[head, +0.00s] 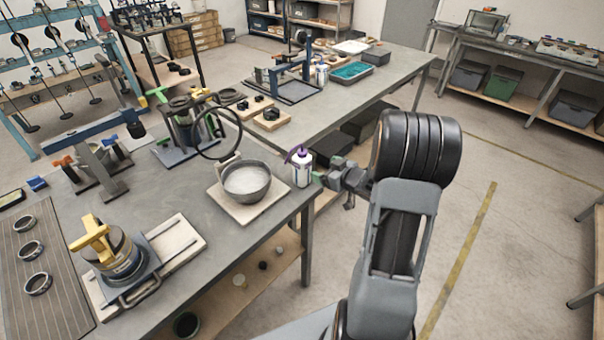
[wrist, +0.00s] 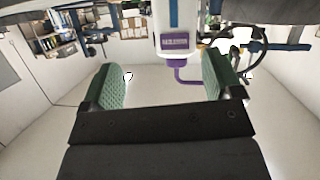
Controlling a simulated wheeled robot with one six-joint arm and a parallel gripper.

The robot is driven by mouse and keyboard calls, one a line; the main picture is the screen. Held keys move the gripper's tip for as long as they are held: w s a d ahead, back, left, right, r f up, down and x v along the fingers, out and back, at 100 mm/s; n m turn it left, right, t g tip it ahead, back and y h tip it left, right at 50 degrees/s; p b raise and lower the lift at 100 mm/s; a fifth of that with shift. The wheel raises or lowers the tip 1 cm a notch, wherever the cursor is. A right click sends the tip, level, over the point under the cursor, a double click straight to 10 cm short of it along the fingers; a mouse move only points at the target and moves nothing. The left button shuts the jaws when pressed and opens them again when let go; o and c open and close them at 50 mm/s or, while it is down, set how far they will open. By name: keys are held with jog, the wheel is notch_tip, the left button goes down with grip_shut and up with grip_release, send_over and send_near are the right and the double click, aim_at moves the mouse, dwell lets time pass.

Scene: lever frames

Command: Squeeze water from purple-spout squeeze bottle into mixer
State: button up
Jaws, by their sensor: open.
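The white squeeze bottle (head: 302,170) with a purple label and bent purple spout stands upright near the right edge of the left table. In the wrist view the bottle (wrist: 177,25) appears upside down, its spout bending right. The mixer (head: 247,183), a grey bowl with pale contents on a light board, is just left of the bottle. My gripper (head: 324,172) is open and empty, right beside the bottle on its right. In the wrist view its green-padded fingers (wrist: 163,88) are apart, with the bottle lined up between them; contact cannot be told.
A yellow-handled device (head: 115,252) sits at the front of the table. A stand with a black ring (head: 190,125) is behind the bowl. Another white bottle (head: 321,74) stands on the far table. The floor right of my arm is clear.

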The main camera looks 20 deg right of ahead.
aim_at(308, 170)
jog(key=shift+w+a+f+n+y+b, duration=0.1)
jog(key=shift+w+a+f+y+b, duration=0.25)
jog(key=shift+w+a+f+b, duration=0.75)
jog(key=shift+w+a+f+n+y+b, duration=0.15)
jog(key=shift+w+a+f+y, duration=0.4)
jog(key=shift+w, duration=1.15)
jog(key=shift+w+a+f+n+y+b, duration=0.1)
jog(key=shift+w+a+f+y+b, duration=0.1)
jog(key=shift+w+a+f+b, duration=0.95)
jog(key=shift+w+d+r+p, duration=0.15)
jog(key=shift+w+d+p, duration=0.15)
jog(key=shift+d+p, duration=0.15)
jog(key=shift+c, duration=0.3)
jog(key=c, duration=0.6)
jog(key=shift+c, duration=0.4)
jog(key=shift+r, duration=0.15)
